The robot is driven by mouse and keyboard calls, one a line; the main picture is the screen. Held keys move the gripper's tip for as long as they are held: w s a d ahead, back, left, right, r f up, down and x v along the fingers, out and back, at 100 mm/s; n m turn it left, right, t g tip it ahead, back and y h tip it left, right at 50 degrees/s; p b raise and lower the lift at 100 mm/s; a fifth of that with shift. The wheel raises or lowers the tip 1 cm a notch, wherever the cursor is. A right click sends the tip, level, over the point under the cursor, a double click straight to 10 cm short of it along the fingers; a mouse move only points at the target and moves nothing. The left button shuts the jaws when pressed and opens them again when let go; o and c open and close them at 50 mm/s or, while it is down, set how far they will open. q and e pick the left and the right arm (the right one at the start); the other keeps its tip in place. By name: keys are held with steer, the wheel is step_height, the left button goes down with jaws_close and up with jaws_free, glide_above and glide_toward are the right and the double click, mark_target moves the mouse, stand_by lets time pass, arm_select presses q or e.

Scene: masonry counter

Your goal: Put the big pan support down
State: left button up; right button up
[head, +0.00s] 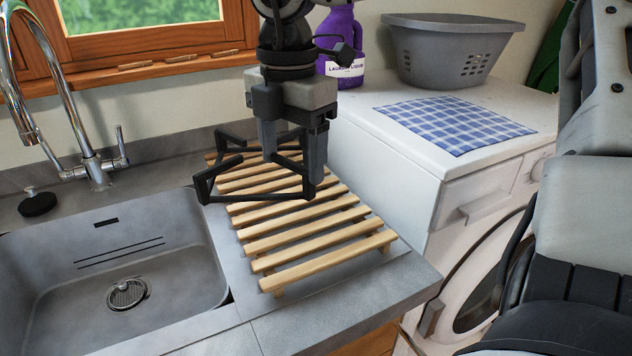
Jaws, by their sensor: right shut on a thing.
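The big pan support (236,197) is a black metal frame of angular bars. My right gripper (293,160) comes down from the top of the head view and is shut on it. The support sticks out to the left of the fingers, over the wooden slatted rack (312,240). I cannot tell whether it touches the slats or is a little above them. The fingers hide part of the support. My left gripper is not in view.
A grey sink (190,262) with a chrome tap (93,165) is at left, with a black plug (37,203) behind it. At right a white washing machine (385,165) bears a checked cloth (453,124), a grey basket (440,50) and a purple bottle (342,40). The rack's front slats are bare.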

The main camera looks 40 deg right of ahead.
steer(key=d+f, duration=0.2)
steer(key=f, duration=0.1)
steer(key=d+f+p, duration=0.1)
steer(key=d+f, duration=0.2)
steer(key=w+d+f, duration=0.1)
steer(key=d+f, duration=0.1)
steer(key=f, duration=0.1)
steer(key=shift+d+f, duration=0.15)
steer(key=shift+f, duration=0.3)
steer(key=shift+f, duration=0.15)
steer(key=o, duration=1.3)
step_height(320, 180, up, 12)
steer(key=shift+r, duration=0.15)
